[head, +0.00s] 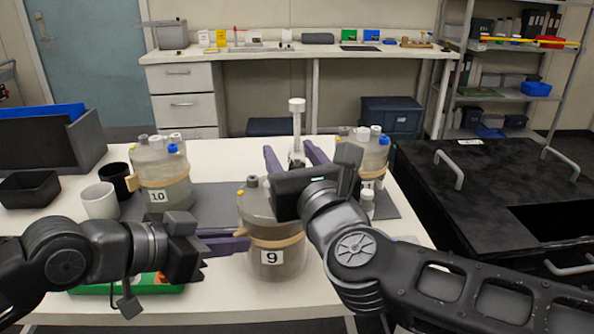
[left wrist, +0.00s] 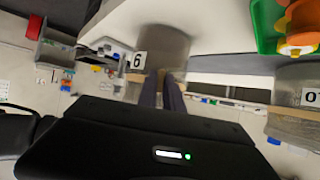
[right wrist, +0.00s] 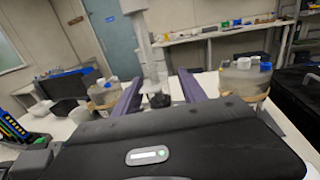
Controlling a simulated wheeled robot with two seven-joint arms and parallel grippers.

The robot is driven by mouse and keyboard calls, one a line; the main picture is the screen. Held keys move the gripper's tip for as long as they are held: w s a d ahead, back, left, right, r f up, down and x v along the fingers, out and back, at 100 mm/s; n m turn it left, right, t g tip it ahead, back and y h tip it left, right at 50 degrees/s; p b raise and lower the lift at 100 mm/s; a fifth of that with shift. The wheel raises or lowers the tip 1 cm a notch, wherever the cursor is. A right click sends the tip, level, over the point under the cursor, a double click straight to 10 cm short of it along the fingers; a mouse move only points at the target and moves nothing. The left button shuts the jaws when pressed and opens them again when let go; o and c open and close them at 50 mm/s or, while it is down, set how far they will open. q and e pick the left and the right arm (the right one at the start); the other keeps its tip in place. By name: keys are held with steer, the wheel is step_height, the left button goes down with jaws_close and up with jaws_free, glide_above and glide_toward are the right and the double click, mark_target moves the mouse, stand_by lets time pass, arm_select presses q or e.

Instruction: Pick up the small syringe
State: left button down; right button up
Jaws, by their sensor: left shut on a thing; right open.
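A white, upright, syringe-like object (head: 297,132) stands beyond bioreactor 9 (head: 288,258), and its lower part is hidden in the head view. It also shows in the right wrist view (right wrist: 143,45). My right gripper (head: 296,152) is open, with its two purple fingers spread on either side of this object in the picture; I cannot tell whether they touch it. In the right wrist view the fingers (right wrist: 160,90) are apart. My left gripper (head: 243,241) is shut at the tan band of bioreactor 9; its fingers also show in the left wrist view (left wrist: 162,88).
Bioreactor 10 (head: 163,175) stands at the left and another bioreactor (head: 374,155) at the back right. A white cup (head: 100,201), a black cup (head: 116,178) and a green tray (head: 85,290) are at the left. A black counter (head: 470,190) is at the right.

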jaws_close()
stand_by(0.6)
